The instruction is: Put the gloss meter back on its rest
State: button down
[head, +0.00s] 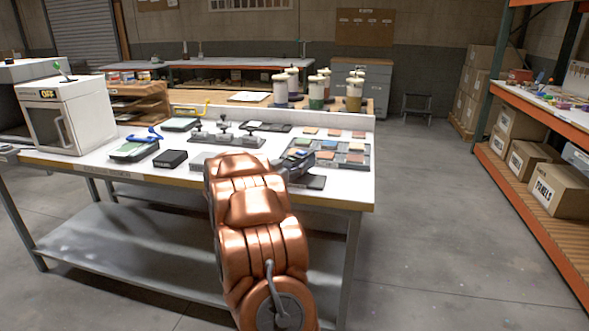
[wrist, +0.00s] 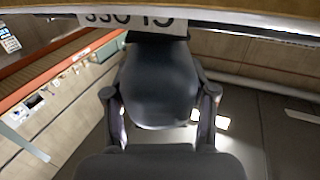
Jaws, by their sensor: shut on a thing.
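My gripper (wrist: 160,92) is shut on a dark, rounded body, which I take for the gloss meter (wrist: 158,80); one finger lies along each side of it. In the wrist view a white label with upside-down lettering like GLOSS (wrist: 133,20) shows at the top, just past the held body. In the head view my gripper (head: 294,165) is over the front right of the white table, and my copper arm hides most of what it holds.
A tray of colour swatches (head: 352,159) lies just behind and right of my gripper. Small stamp-like tools (head: 224,137) stand behind it. A black box (head: 171,159) and a white oven-like unit (head: 66,116) are left. The floor right of the table (head: 450,220) is clear.

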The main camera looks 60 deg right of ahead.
jog(key=shift+f, duration=0.55)
jog(key=shift+f, duration=0.1)
jog(key=shift+c, duration=1.5)
grip_release()
jog(key=shift+f, duration=0.1)
jog(key=a, duration=1.2)
jog(key=shift+w+b, duration=0.25)
jog(key=shift+b, duration=0.2)
jog(key=shift+w, duration=0.1)
